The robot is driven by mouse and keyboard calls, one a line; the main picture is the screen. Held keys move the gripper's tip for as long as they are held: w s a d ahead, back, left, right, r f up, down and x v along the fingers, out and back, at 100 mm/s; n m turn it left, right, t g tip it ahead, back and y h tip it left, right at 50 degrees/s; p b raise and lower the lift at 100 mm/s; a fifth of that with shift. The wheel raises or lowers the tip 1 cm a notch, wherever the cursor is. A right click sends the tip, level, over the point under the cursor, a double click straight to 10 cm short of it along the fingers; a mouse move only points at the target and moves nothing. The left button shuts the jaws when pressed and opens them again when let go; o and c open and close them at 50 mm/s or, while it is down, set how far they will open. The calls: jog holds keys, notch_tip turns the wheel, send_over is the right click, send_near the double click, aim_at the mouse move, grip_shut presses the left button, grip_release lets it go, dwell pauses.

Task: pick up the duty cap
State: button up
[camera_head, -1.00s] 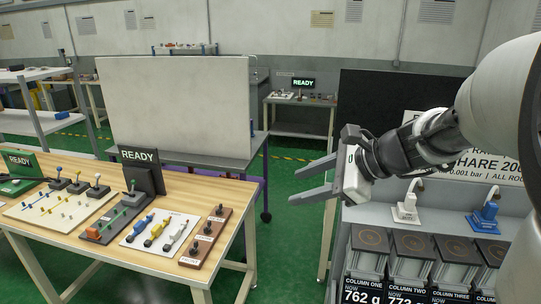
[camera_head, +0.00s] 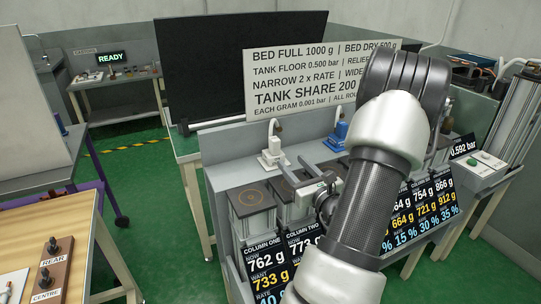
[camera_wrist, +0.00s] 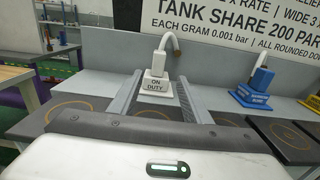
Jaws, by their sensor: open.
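The duty cap is a white block (camera_head: 273,153) with a curved spout, standing upright on the grey shelf behind the column tops. In the wrist view the white cap (camera_wrist: 156,84) reads ON DUTY and sits ahead, between the lines of my two fingers. My gripper (camera_head: 282,176) is open and empty, low over the column tops in front of the cap. In the wrist view its fingers (camera_wrist: 157,78) point towards the cap, one on each side of its lower part. I cannot tell whether the tips reach beside it or stop short.
A blue cap (camera_head: 336,136) with a similar spout stands to the right; it also shows in the wrist view (camera_wrist: 257,88). Dark square column tops (camera_head: 251,197) lie in a row in front. A sign board (camera_head: 290,78) rises behind. A wooden table (camera_head: 75,230) is at left.

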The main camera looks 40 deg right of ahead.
aim_at(277, 146)
jog(key=x, duration=0.7)
jog(key=shift+a+f, duration=0.1)
jog(key=x, duration=0.3)
jog(key=b+x, duration=0.1)
jog(key=x, duration=0.2)
jog(key=shift+w+a+r, duration=0.1)
jog(key=shift+w+r, duration=0.1)
jog(key=shift+r, duration=0.05)
grip_shut()
jog(key=shift+r, duration=0.15)
